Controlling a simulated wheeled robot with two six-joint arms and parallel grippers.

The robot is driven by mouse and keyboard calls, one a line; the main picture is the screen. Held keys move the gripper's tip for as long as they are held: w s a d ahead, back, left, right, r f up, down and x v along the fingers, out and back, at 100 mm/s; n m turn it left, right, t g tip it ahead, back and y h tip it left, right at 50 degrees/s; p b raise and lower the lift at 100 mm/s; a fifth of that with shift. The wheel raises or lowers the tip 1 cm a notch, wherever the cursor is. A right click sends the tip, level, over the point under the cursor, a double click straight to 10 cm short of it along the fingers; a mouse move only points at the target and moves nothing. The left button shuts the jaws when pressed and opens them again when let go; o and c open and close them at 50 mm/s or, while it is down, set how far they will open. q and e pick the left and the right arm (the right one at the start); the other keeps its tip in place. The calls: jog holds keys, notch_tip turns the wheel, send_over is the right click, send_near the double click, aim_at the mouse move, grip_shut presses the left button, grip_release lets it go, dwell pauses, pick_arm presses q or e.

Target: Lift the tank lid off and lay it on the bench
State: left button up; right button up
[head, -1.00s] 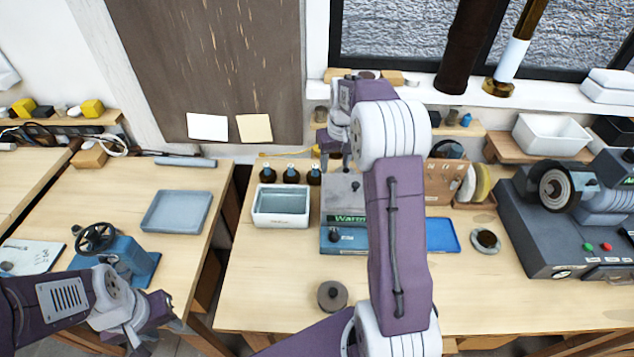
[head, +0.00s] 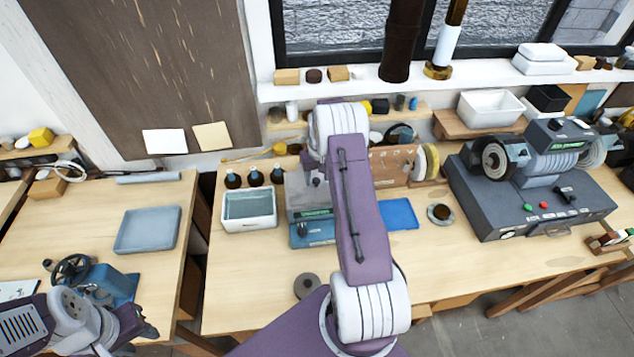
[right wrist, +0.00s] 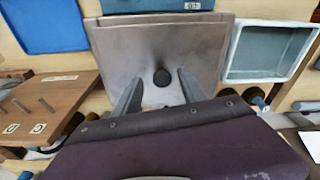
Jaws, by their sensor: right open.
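The warming tank (head: 315,233) is a blue box with a green display, standing on the bench (head: 250,290). Its grey metal lid (right wrist: 205,45) lies on top, with a round black knob (right wrist: 162,77) in the middle. My right gripper (right wrist: 158,86) is open, one finger on each side of the knob with gaps showing; I cannot tell its height over the lid. In the head view my right arm hides part of the lid and tank. My left gripper (head: 132,324) is low at the left, away from the tank, and its jaws are unclear.
A white basin (head: 248,222) and several dark bottles (head: 255,176) stand left of the tank. A blue tray (head: 398,214) lies to its right, beside a small dish (head: 440,214). A grey round weight (head: 307,286) sits in front. Bare bench lies at the front left.

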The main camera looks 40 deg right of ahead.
jog(key=shift+f, duration=0.35)
jog(key=shift+w+a, duration=0.15)
jog(key=shift+w, duration=0.05)
jog(key=c, duration=0.9)
jog(key=shift+s, duration=0.1)
grip_shut()
jog(key=shift+r, duration=0.1)
jog(key=shift+r+b, duration=0.25)
jog(key=shift+b, duration=0.15)
jog(key=r, duration=0.1)
jog(key=r+b, duration=0.1)
jog(key=s+r+b, duration=0.1)
jog(key=shift+d+r, duration=0.35)
jog(key=s+d+r+b, duration=0.3)
jog(key=s+r, duration=0.3)
jog(key=s, duration=0.3)
jog(key=shift+s+d+r+b, duration=0.2)
jog(key=shift+d+r+b, duration=0.15)
jog(key=shift+d, duration=0.4)
